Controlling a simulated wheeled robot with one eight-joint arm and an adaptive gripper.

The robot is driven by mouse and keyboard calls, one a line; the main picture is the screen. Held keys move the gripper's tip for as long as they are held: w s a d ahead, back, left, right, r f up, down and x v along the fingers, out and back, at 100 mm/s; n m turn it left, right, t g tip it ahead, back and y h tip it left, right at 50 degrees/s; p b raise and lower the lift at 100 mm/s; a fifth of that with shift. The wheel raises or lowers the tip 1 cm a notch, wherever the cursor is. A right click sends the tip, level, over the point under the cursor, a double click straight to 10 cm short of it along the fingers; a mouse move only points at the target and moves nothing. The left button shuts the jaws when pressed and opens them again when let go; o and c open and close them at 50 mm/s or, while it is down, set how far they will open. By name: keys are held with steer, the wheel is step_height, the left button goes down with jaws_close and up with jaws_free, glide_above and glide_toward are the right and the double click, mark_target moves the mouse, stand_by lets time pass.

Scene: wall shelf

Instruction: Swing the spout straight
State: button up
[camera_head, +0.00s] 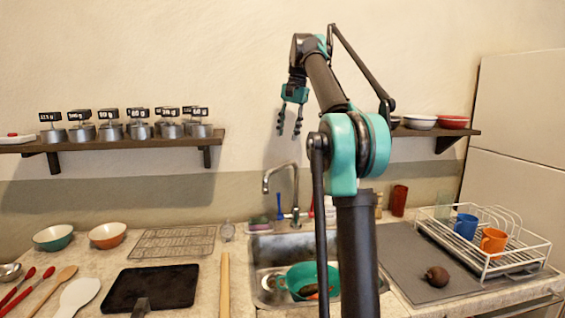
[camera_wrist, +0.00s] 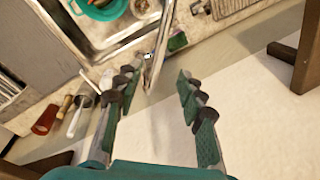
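The chrome faucet with its curved spout (camera_head: 281,168) stands behind the sink. In the head view the spout arches to the left from its riser, with its tip hanging down at the left. My gripper (camera_head: 289,132) is above the faucet, pointing down, with its fingers apart and nothing between them. In the wrist view my open gripper (camera_wrist: 155,80) frames the chrome spout (camera_wrist: 159,42), which lies beyond the fingertips. The two look apart, though exact depth is hard to tell.
The sink (camera_head: 262,258) holds a green colander (camera_head: 303,272). A sponge (camera_wrist: 177,41) lies near the faucet. A left shelf (camera_head: 110,143) carries several metal weights; a right shelf (camera_head: 440,132) carries bowls. A dish rack (camera_head: 512,258) with mugs stands at the right.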

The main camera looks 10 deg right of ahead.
mark_target(282, 164)
steer(key=f, duration=0.3)
steer(key=w+a+f, duration=0.1)
steer(key=f, duration=0.7)
steer(key=shift+w+a+f, duration=0.15)
steer(key=shift+a, duration=0.25)
jaws_close()
